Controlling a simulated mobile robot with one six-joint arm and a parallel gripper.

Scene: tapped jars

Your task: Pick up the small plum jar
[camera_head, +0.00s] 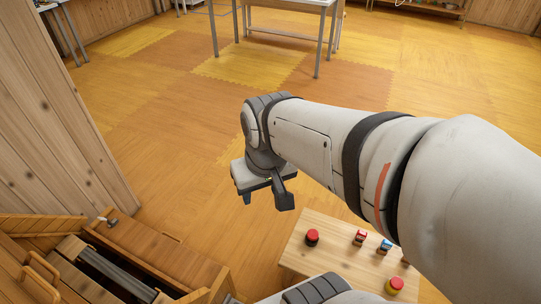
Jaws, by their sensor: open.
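My gripper (266,200) is open and empty. It hangs over the floor, to the left of a low wooden table (295,262) and apart from it. Several small jars stand on this table. One at the left has a red top and a dark body (312,238). A small red-topped one (360,238) and a blue one (384,246) stand near the back edge, close to my arm. I cannot tell which is the plum jar. My arm covers the table's right part.
A wooden cabinet or bench with an open dark slot (112,272) is at the lower left, beside a tall plank wall (55,110). A white table (290,4) stands far back. The tiled orange floor (160,110) between is clear.

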